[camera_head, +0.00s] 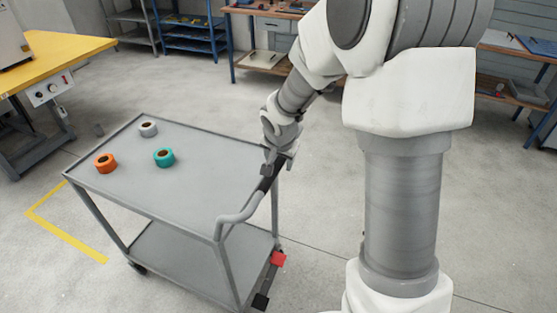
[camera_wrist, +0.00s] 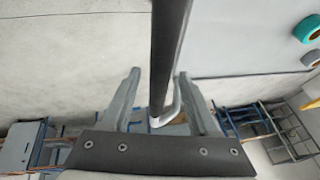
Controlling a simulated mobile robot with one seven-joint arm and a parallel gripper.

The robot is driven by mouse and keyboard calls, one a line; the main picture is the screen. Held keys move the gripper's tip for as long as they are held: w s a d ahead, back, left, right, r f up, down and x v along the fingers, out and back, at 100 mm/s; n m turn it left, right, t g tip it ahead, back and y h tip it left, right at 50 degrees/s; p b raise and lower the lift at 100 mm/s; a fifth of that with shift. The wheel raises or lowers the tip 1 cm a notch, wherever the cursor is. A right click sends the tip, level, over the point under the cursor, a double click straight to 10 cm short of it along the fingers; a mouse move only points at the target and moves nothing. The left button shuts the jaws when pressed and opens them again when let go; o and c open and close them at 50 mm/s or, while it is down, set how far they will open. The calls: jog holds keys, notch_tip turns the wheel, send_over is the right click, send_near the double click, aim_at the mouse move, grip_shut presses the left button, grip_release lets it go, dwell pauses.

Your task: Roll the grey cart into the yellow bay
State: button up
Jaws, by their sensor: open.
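The grey cart (camera_head: 205,190) stands in front of me, with a flat top and a lower shelf. Its handle (camera_head: 266,182) rises along the right end, a bent grey tube with a dark grip. My gripper (camera_head: 277,158) is at the far part of this handle. In the wrist view, the dark handle bar (camera_wrist: 169,50) runs between the two spread fingers of my gripper (camera_wrist: 157,78), with a gap on each side. The yellow bay shows as a yellow floor line (camera_head: 66,237) with a corner, left of the cart; the cart hides part of that area.
Orange (camera_head: 105,163), teal (camera_head: 164,157) and grey (camera_head: 148,129) rolls sit on the cart top. A red pedal (camera_head: 278,259) and a black one (camera_head: 261,302) are low at its right end. A yellow-topped bench (camera_head: 60,55) stands back left. Floor between is clear.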

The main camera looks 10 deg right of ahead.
grip_shut()
dwell(1.4)
